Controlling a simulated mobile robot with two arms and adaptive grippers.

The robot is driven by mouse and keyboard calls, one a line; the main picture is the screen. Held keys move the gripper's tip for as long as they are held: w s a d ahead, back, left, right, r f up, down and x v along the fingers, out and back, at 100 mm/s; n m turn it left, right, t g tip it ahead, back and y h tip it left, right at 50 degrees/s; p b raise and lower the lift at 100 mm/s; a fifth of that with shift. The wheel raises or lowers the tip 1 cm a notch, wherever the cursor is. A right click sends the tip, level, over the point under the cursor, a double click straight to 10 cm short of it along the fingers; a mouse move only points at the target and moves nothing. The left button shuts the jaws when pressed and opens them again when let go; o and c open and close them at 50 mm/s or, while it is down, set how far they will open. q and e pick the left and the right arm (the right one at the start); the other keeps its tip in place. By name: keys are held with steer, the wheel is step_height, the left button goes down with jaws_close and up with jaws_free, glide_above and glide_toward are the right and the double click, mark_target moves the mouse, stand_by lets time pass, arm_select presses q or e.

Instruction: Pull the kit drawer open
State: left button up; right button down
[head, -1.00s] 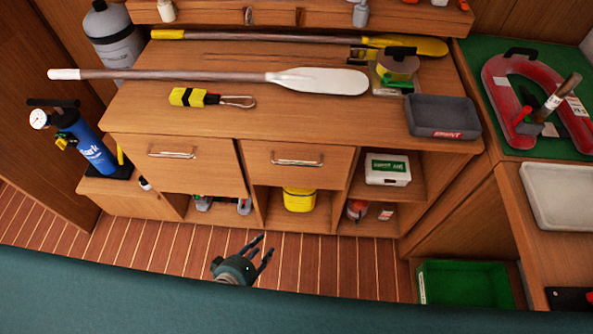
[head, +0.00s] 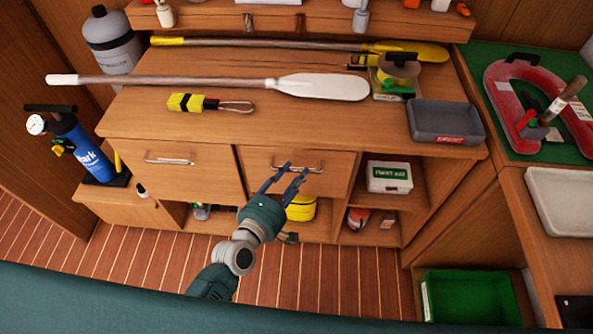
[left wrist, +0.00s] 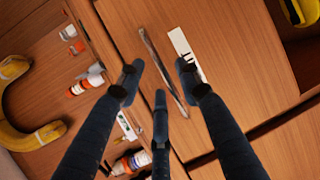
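A wooden drawer (head: 318,184) with a metal bar handle (head: 285,167) sits in the middle of the cabinet front and looks shut. My left gripper (head: 291,173) is in front of this drawer, close to its handle. In the left wrist view the handle (left wrist: 152,52) runs slantwise between the spread fingers of my left gripper (left wrist: 158,78). The fingers are open, and I cannot tell whether any touches the bar. A white label (left wrist: 181,43) shows beside the handle. My right gripper is not in view.
A second drawer (head: 187,182) with a like handle is to the left. Open shelves below and right hold a yellow container (head: 301,209) and a first aid box (head: 390,177). Paddles and a grey tray (head: 445,122) lie on top. A green crate (head: 470,298) stands on the floor.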

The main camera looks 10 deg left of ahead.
arm_select(q)
steer(key=shift+x, duration=1.05)
jaws_close()
steer(key=shift+s, duration=0.15)
